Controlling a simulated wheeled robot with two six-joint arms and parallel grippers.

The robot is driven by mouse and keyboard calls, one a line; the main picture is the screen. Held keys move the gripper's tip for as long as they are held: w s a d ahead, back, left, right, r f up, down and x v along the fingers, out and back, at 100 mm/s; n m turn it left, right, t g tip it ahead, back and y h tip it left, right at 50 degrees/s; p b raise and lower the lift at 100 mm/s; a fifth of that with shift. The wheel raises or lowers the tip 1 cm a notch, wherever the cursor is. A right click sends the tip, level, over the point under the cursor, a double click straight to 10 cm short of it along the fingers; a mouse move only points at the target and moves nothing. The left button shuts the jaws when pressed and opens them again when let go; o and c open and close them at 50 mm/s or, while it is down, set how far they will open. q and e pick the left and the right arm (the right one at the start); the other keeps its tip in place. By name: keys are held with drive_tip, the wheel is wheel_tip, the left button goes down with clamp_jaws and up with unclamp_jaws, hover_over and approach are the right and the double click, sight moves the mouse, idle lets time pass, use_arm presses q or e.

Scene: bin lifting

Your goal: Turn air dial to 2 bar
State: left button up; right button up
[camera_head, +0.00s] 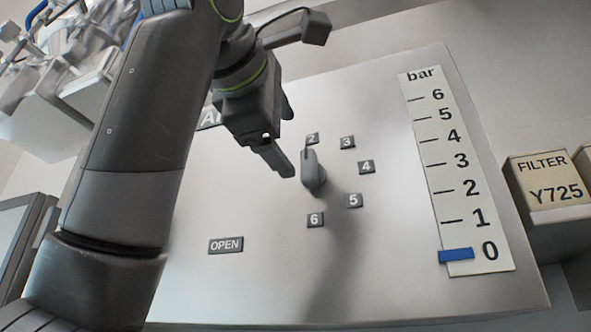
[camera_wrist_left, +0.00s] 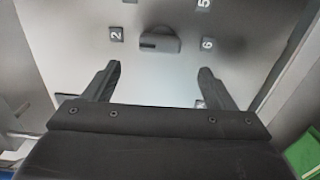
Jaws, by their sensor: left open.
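The air dial is a dark grey knob (camera_head: 313,172) on the metal panel, with number tags 2 to 6 around part of it. Its upper end, with a thin mark, lies towards the 2 tag (camera_head: 312,138). In the left wrist view the knob (camera_wrist_left: 165,44) lies ahead of the fingertips, its marked end towards the 2 tag (camera_wrist_left: 116,34). My left gripper (camera_head: 289,146) is open and empty, just left of the knob; its fingers (camera_wrist_left: 160,69) are spread and appear clear of the knob. My right gripper is not in view.
A white bar scale (camera_head: 436,171) stands on the panel's right, its blue marker (camera_head: 456,255) at 0. An OPEN tag (camera_head: 226,245) is at lower left. A FILTER Y725 box (camera_head: 548,185) is right of the panel. My left arm covers the panel's left part.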

use_arm(q)
drive_tip(key=b+v, duration=0.2)
drive_tip(key=v, duration=0.8)
drive_tip(key=shift+s, duration=0.2)
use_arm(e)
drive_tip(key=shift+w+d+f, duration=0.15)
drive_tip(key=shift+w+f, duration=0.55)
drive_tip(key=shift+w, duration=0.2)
